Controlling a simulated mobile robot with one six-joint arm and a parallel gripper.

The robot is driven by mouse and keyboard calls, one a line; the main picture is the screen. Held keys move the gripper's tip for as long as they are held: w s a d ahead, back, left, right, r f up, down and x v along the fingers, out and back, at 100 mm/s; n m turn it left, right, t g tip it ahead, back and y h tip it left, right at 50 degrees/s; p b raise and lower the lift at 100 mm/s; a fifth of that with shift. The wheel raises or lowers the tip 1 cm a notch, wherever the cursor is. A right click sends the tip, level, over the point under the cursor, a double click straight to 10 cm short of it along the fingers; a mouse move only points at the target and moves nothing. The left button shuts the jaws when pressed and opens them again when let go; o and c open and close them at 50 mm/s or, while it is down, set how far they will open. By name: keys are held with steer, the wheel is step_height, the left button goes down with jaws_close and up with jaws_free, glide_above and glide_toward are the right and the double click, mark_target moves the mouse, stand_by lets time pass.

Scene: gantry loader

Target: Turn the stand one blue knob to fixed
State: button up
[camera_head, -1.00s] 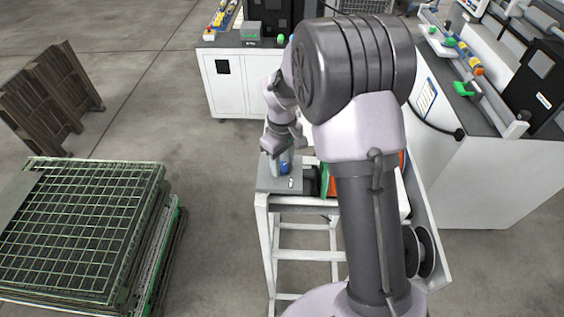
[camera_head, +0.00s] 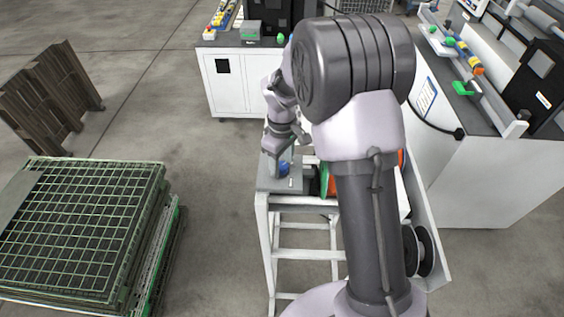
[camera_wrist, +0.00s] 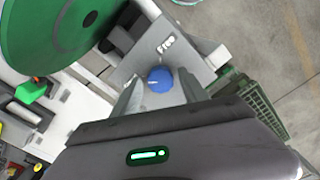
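The blue knob (camera_wrist: 159,79) is on the grey plate (camera_wrist: 187,60) of the stand, with the word "Free" in white beside it. A small white mark shows on the knob's left side. My gripper (camera_wrist: 157,76) is open, with one finger on either side of the knob and gaps visible between. In the head view the knob (camera_head: 284,169) is partly covered by my gripper (camera_head: 278,163), which is above the plate (camera_head: 267,183). I cannot tell how far down the fingers reach around the knob.
A large green disc (camera_wrist: 62,28) is close beside the plate. A white frame (camera_head: 304,253) carries the plate. Green mesh pallets (camera_head: 75,225) are stacked at left, and a white cabinet (camera_head: 232,88) stands behind. Workbenches with rails fill the right. Floor between is clear.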

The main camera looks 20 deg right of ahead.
mark_target(282, 165)
stand_by(0.3)
step_height(282, 165, up, 17)
steer(key=shift+r+p, duration=0.2)
steer(key=shift+p, duration=0.15)
steer(key=s+a+f+m+t+b, duration=0.1)
steer(key=s+f+m+b, duration=0.3)
steer(key=s+f+b, duration=0.4)
steer(key=s+a+f+m+t+y+b, duration=0.1)
steer(key=s+f+m+t+b, duration=0.2)
steer(key=s+f+b, duration=0.6)
steer(key=s+a+f+m+t+y+b, duration=0.1)
steer(key=s+f+m+b, duration=0.4)
steer(key=f+b, duration=0.8)
steer(key=s+a+b, duration=0.1)
steer(key=s+b, duration=0.2)
steer(key=b, duration=0.2)
steer(key=shift+s+f+t, duration=0.15)
steer(key=shift+t, duration=0.25)
